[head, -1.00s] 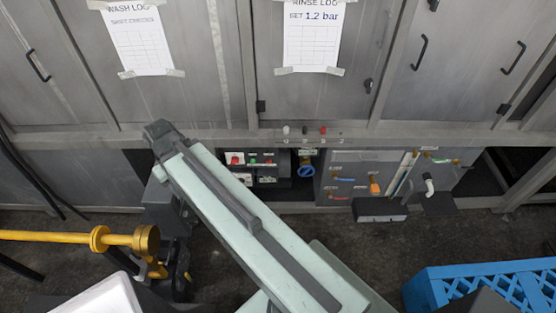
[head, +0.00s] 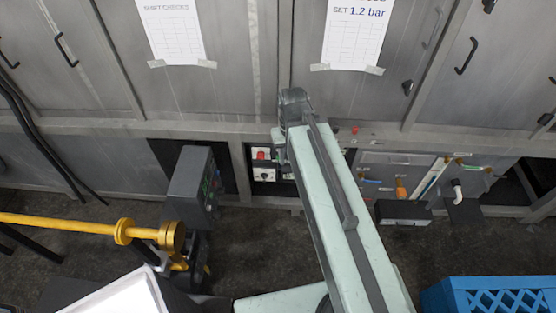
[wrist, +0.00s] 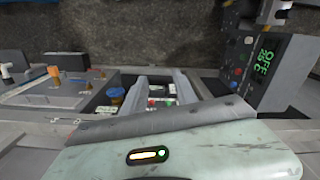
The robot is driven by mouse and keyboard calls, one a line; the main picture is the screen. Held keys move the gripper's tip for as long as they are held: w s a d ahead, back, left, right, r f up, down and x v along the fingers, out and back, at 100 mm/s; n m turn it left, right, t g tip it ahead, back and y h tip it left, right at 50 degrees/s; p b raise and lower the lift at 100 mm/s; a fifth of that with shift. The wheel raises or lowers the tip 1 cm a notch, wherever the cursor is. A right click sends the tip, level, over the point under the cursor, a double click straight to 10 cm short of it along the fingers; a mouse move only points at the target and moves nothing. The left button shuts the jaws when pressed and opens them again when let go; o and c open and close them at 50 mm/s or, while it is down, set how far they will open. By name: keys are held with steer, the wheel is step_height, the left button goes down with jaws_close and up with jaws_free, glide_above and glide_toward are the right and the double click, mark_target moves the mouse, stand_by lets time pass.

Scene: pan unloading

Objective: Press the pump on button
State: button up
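The low control panel (head: 262,165) under the machine has a red button (head: 261,155) and a dark knob in the head view. My arm covers the panel's right part there. In the wrist view the panel (wrist: 158,90) shows between my fingers, with small red and green spots on it. Its labels are too small to read, so I cannot tell which button is pump on. My gripper (wrist: 161,78) has its two grey fingers apart, with nothing between them, pointing toward the panel. I cannot tell a contact. The gripper is hidden in the head view.
A dark box with a green display (wrist: 265,62) stands close on the right in the wrist view. A blue valve (wrist: 115,95) is left of the fingers. A yellow bar (head: 80,225) and a blue crate (head: 490,296) are near the front. Grey machine doors rise behind.

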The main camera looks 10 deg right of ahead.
steer(key=shift+d, duration=0.1)
stand_by(0.3)
jaws_close()
steer(key=shift+d, duration=0.1)
stand_by(1.4)
